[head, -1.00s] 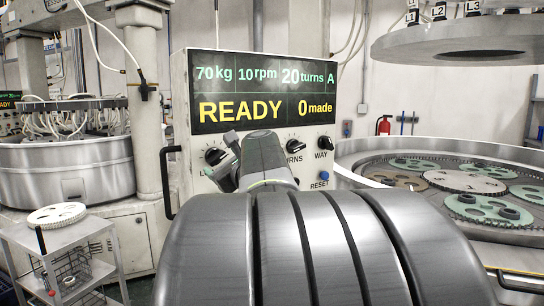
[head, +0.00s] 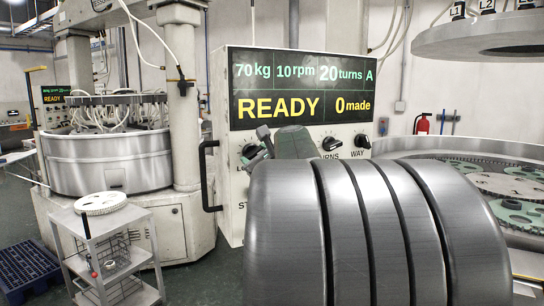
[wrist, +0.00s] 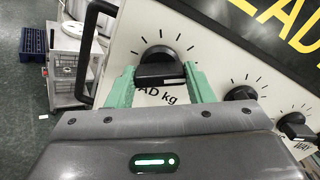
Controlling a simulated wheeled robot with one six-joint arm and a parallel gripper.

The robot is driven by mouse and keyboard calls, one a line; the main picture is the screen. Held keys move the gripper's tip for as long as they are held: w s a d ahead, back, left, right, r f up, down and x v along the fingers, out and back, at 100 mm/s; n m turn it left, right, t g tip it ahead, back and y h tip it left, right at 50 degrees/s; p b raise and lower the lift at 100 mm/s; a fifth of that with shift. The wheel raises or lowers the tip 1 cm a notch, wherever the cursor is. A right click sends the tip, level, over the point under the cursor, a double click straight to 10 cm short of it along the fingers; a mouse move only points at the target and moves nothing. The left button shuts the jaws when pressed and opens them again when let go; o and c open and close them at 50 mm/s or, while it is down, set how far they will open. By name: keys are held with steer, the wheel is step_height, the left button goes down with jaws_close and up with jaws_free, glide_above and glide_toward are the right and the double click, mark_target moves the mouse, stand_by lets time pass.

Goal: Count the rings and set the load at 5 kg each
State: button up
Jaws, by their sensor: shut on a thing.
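The control panel (head: 224,120) has a display (head: 302,88) reading 70 kg, 10 rpm, 20 turns, A, READY and 0 made. My gripper (wrist: 160,78) is shut on the load knob (wrist: 160,56) in the wrist view, one green finger on each side. The label below it is partly covered and shows "AD kg". On the machine's round table (head: 530,236) at right lie a pale disc (head: 512,186) and green holed discs (head: 516,213). The arm and picture edge cut them off, so I cannot count the rings.
The turns knob (head: 331,144) and way knob (head: 361,141) sit right of the load knob. A black handle (head: 208,178) sticks out at the panel's left. A cart (head: 100,225) with a white disc (head: 101,203) stands at left, by a blue pallet (head: 28,270).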

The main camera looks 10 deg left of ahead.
steer(key=shift+f, duration=0.1)
steer(key=shift+o, duration=0.2)
steer(key=n+b, duration=0.4)
steer(key=n, duration=0.1)
steer(key=shift+f+n+b, duration=0.15)
steer(key=shift+n+b, duration=7.15)
steer(key=shift+n, duration=2.1)
steer(key=o, duration=1)
steer(key=shift+c, duration=0.2)
